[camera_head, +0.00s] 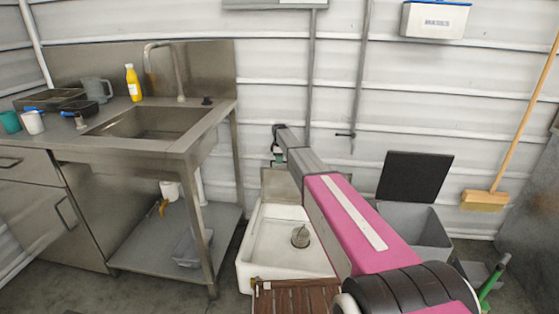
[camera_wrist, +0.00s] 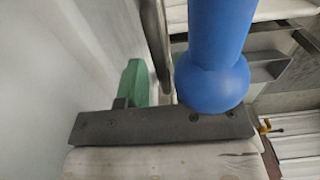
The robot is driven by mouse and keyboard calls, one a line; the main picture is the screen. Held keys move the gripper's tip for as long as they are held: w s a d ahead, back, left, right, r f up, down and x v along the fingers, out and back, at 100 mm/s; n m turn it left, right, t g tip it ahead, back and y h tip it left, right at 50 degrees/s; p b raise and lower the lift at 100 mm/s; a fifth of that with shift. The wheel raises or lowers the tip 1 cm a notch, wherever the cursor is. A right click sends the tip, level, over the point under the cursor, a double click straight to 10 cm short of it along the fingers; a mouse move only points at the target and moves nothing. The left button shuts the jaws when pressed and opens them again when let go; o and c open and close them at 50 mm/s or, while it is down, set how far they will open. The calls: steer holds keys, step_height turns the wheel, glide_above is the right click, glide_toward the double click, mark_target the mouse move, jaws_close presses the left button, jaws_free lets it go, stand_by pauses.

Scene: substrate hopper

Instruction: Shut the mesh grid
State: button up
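I cannot make out the mesh grid for certain. A white low sink (camera_head: 253,272) stands on the floor with a round metal drain piece (camera_head: 300,237) in it. A grey upright part (camera_head: 272,182) at its back is partly hidden by my arm. My gripper (camera_head: 277,155) is above the back of this sink, small and mostly hidden by my arm. The wrist view shows a blue rounded post (camera_wrist: 213,75), a dark screwed bar (camera_wrist: 160,126) and a green piece (camera_wrist: 134,85) close up. I cannot tell whether the gripper holds anything.
A brown slatted board (camera_head: 295,299) lies at the sink's front. A grey bin (camera_head: 432,237) with a raised black lid (camera_head: 415,177) stands right of my arm. A steel sink table (camera_head: 160,150) stands left. A broom (camera_head: 485,200) leans on the wall.

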jaws_close()
steer(key=s+a+f+t+h, duration=0.15)
steer(key=s+f+t, duration=0.25)
steer(key=s, duration=0.7)
steer(key=s+a+f+t, duration=0.3)
steer(key=s+f+t, duration=0.15)
steer(key=s, duration=0.65)
steer(key=s+a+f, duration=0.1)
steer(key=s+f, duration=0.3)
steer(key=f, duration=0.7)
steer(key=s+f, duration=0.5)
steer(key=f, duration=0.5)
steer(key=shift+s+a+f, duration=0.15)
steer(key=shift+a+f, duration=0.2)
steer(key=shift+f, duration=0.05)
steer(key=shift+c, duration=1.3)
jaws_free()
steer(key=shift+s+f, duration=0.1)
steer(key=shift+f, duration=0.05)
steer(key=o, duration=0.6)
steer(key=shift+c, duration=0.2)
